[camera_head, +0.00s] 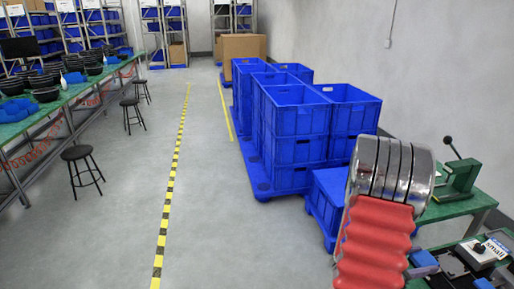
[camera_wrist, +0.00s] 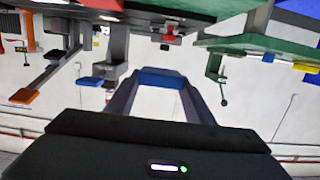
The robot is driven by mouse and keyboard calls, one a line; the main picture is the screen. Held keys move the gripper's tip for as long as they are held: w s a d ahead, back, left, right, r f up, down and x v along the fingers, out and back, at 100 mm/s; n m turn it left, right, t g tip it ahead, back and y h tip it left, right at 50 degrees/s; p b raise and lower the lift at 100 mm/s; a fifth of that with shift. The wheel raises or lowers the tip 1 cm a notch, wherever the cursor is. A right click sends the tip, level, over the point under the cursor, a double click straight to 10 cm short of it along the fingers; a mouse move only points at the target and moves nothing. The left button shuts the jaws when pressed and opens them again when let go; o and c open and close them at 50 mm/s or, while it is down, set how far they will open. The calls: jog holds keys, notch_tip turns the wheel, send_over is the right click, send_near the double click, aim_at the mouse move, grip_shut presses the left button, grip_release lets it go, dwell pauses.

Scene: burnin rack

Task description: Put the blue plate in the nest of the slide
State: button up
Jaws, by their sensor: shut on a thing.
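My gripper (camera_wrist: 162,92) shows in the wrist view, which looks upside down. Its two grey fingers are shut on the blue plate (camera_wrist: 161,77), a flat blue piece across their tips. The held plate appears clear of the benches.
A green press with a black-knobbed lever (camera_head: 455,178) stands on a green bench at right. Stacked blue crates (camera_head: 298,150) stand left of my arm. The floor aisle is clear.

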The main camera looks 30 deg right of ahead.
jog(key=shift+w, duration=0.1)
jog(key=shift+w+d+f, duration=0.1)
jog(key=shift+w+d, duration=0.05)
jog(key=shift+w, duration=0.1)
jog(key=w+a+n+t, duration=0.2)
jog(key=w+n+t, duration=0.3)
jog(key=w, duration=0.8)
jog(key=w+a+n+t, duration=0.2)
jog(key=w+n+t, duration=0.2)
jog(key=w+t, duration=0.55)
jog(key=w+a+r+n+t+y, duration=0.1)
jog(key=w+a+n, duration=0.1)
jog(key=w+a, duration=0.35)
jog(key=w+a+n+t+y, duration=0.1)
jog(key=w+a, duration=0.2)
jog(key=w, duration=0.5)
jog(key=w+a+r+n+t+y, duration=0.1)
jog(key=w+a+n+t+y, duration=0.2)
jog(key=w+a, duration=0.55)
jog(key=w+a+r+n+t+y, duration=0.1)
jog(key=w+a+n+t+y, duration=0.25)
jog(key=a, duration=0.85)
jog(key=w+a+n+y, duration=0.2)
jog(key=w+a+y, duration=0.1)
jog(key=a, duration=0.8)
jog(key=w+a+n+y, duration=0.2)
jog(key=w+a+y, duration=0.1)
jog(key=a, duration=0.8)
jog(key=shift+r, duration=0.3)
jog(key=shift+y, duration=0.25)
